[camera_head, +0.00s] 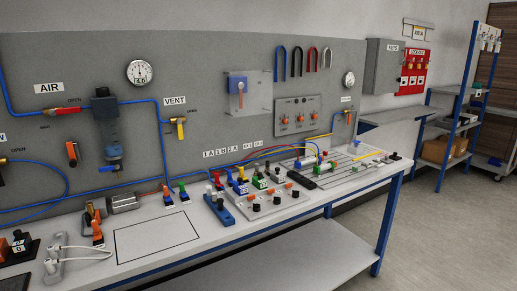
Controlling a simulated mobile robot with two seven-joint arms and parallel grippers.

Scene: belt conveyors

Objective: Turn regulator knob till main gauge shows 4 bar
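The regulator unit (108,135) is mounted on the grey panel at the left, with a dark body and a blue lower part. The round white main gauge (140,72) is above and right of the regulator. Its needle seems to point roughly upward, but the scale is too small to read for certain. A second, smaller round gauge (348,79) is at the panel's right end. Neither of my grippers shows in this view.
The bench (185,258) carries coloured fittings, a valve block (268,203) and a clear outlined area (157,236). Open floor (440,245) lies at the right.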

